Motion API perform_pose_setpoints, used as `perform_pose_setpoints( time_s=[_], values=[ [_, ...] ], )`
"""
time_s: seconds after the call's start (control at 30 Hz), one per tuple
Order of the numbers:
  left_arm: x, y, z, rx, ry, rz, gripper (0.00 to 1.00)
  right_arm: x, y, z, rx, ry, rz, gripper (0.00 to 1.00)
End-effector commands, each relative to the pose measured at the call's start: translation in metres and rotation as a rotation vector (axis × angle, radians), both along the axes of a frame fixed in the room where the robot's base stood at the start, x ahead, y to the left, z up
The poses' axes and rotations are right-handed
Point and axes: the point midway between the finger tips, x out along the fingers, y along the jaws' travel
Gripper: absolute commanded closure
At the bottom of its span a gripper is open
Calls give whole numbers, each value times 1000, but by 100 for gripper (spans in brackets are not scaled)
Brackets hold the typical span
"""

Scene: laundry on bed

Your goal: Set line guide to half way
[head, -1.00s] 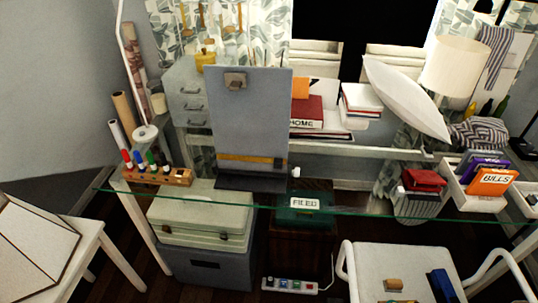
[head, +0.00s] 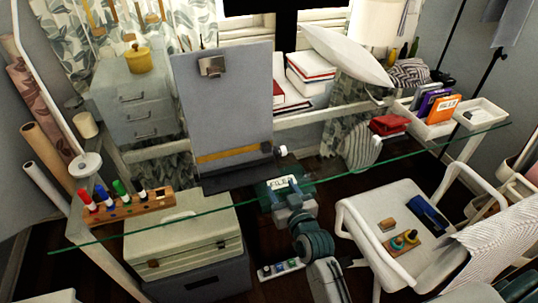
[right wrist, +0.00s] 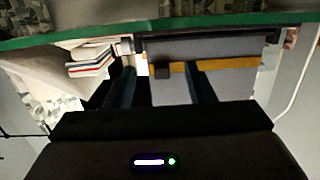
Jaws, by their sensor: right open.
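A grey upright drawing board (head: 222,105) with a clip at its top stands at the back of the glass desk. A yellow strip (head: 235,153) crosses its lower part, with a small dark slider (head: 267,147) near its right end. In the right wrist view, which appears upside down, the strip (right wrist: 235,64) and the dark block-like slider (right wrist: 162,70) show beyond my fingers. My right gripper (right wrist: 160,88) is open and empty, with the slider seen between its fingers. In the head view the right gripper (head: 290,197) is near the desk's front edge, below the board's right corner. My left gripper is out of view.
The glass desk edge (head: 380,160) runs across the front. A marker rack (head: 125,207) stands at the left. A white knob (head: 282,150) is beside the board's lower right corner. Books (head: 310,80) and a white tray (head: 480,115) are to the right. A white chair (head: 385,205) stands in front.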

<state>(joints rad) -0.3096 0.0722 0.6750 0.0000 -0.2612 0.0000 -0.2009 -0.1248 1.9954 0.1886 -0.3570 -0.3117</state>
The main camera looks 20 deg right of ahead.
Motion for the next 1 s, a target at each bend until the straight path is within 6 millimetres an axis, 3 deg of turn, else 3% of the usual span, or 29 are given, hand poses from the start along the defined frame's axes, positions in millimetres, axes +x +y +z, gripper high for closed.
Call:
perform_pose_setpoints(
  time_s=[0.03, 0.1, 0.2, 0.7, 1.0],
  values=[
    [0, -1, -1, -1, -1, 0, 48, 4, 1, 19, 5, -53, -8, 51],
    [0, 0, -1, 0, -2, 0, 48, 7, 1, 36, 10, -98, -16, 51],
    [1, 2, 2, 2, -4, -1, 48, 13, 0, 46, 9, -123, -21, 51],
    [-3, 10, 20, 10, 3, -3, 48, 98, 3, 46, 8, -121, -20, 51],
    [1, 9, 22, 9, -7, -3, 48, 114, 4, 44, 8, -120, -21, 51]
  ],
)
